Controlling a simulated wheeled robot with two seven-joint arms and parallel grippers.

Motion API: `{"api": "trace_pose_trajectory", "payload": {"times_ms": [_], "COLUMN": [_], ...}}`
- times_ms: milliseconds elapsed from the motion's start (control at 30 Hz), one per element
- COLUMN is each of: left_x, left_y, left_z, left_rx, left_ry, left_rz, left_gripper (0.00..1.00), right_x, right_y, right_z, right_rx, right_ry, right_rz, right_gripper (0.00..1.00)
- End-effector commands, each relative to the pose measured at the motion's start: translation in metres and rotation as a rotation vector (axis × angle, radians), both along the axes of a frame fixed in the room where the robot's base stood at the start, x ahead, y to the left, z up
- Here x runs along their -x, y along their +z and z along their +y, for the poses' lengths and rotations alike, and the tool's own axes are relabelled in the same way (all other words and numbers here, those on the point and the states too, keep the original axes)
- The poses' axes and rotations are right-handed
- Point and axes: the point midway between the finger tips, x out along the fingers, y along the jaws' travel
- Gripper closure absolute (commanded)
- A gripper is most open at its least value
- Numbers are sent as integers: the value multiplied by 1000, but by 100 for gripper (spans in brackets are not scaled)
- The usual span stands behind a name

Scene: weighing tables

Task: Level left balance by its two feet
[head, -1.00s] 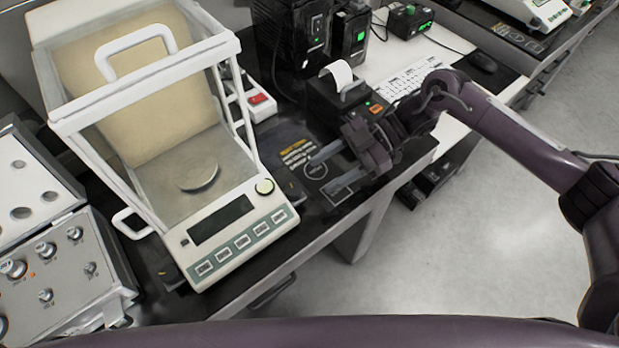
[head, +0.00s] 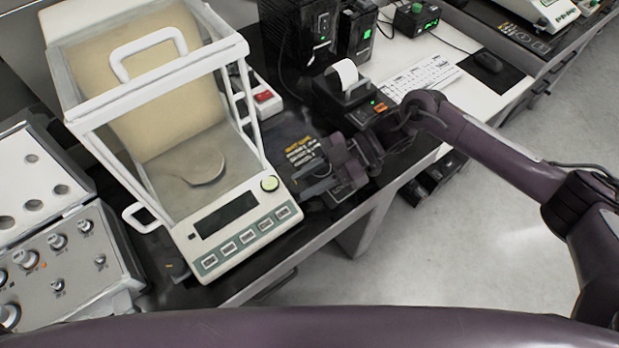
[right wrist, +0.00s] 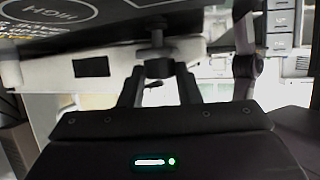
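The left balance (head: 236,232), with a glass draft shield, a round pan (head: 207,168) and a front keypad, stands on the dark bench at left. A round yellow-green disc, which looks like its bubble level (head: 270,184), sits at its front right corner; the bubble cannot be read. My right gripper (head: 308,190) is low beside that corner. In the right wrist view its two fingers are apart, either side of a dark round knob, apparently a foot (right wrist: 158,68), on a short stem. Whether they touch it is unclear. The other foot is hidden. My left gripper is out of view.
A grey control box (head: 70,262) stands close at the balance's left. A small printer (head: 352,100) stands behind my right gripper, with a keyboard (head: 425,75) beyond. A red-switched power strip (head: 264,98) lies behind the balance. Open floor (head: 470,230) is at the right.

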Motion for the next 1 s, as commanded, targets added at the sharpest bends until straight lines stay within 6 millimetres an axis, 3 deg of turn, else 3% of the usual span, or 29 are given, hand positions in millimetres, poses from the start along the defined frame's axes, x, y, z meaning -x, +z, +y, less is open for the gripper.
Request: {"api": "trace_pose_trajectory", "payload": {"times_ms": [167, 533, 967, 1000], "left_x": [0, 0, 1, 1], "left_y": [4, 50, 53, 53], "left_z": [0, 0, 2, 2], "left_rx": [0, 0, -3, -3], "left_ry": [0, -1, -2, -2], "left_rz": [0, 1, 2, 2], "left_gripper": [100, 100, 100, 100], "right_x": [1, 7, 6, 6], "right_y": [2, 4, 0, 0], "right_z": [0, -1, -2, -2], "right_rx": [-1, 2, 2, 2], "right_ry": [-8, -206, -251, -251], "right_rz": [1, 3, -1, -1], "right_gripper": [93, 93, 93, 67]}}
